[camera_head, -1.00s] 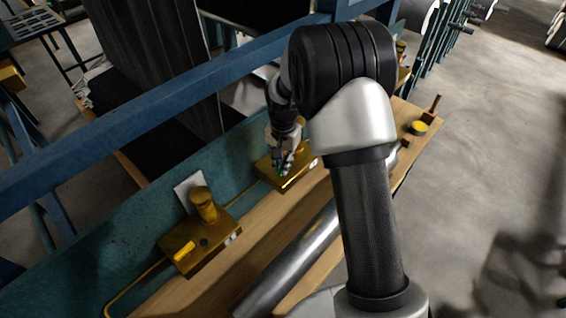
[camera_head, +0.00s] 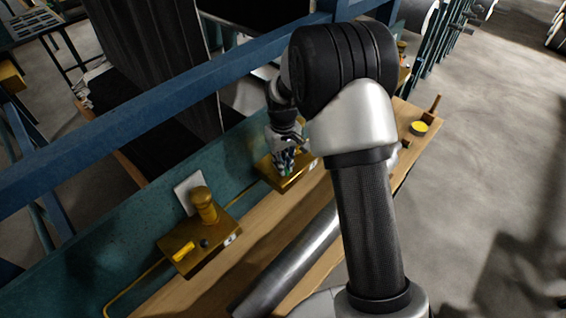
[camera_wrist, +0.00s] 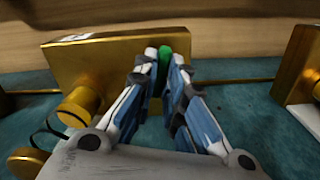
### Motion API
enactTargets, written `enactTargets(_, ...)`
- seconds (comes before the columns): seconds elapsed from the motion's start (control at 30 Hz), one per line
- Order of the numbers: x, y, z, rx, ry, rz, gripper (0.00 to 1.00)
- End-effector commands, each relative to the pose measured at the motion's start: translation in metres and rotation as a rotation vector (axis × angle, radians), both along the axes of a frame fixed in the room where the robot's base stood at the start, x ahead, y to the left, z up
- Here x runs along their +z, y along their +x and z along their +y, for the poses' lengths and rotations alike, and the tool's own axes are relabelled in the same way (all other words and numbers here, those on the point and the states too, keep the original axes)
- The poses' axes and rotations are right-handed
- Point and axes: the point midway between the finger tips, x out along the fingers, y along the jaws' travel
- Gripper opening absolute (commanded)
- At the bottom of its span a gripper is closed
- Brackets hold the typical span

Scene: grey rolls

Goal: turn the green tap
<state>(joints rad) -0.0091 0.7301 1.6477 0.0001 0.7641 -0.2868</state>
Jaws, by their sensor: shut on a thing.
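The green tap (camera_wrist: 166,58) shows in the wrist view as a narrow green piece between my fingertips, in front of a brass box (camera_wrist: 105,62). My gripper (camera_wrist: 166,75) is shut on it, one finger on each side. Most of the tap is hidden by the fingers. In the head view my gripper (camera_head: 284,170) is over the far brass box (camera_head: 290,184), with only a speck of green at its tips. The angle of the tap is hard to tell.
A nearer brass box (camera_head: 200,240) has a yellow handle (camera_head: 184,251) and a brass knob (camera_head: 204,205). A steel roller (camera_head: 290,265) lies along the wooden plank (camera_head: 245,240). A blue rail (camera_head: 150,90) crosses behind. A yellow round item (camera_head: 419,128) sits at the plank's far end.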

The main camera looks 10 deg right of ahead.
Motion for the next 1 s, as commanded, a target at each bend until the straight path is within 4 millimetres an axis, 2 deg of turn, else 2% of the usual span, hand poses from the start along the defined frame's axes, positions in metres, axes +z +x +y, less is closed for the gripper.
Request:
enactTargets(0.43, 0.0004, 0.0002, 0.0, 0.226, 0.0, -0.001, 0.0)
enactTargets(1.0, 0.0005, 0.0003, 0.0, 0.258, -0.001, -0.001, 0.0)
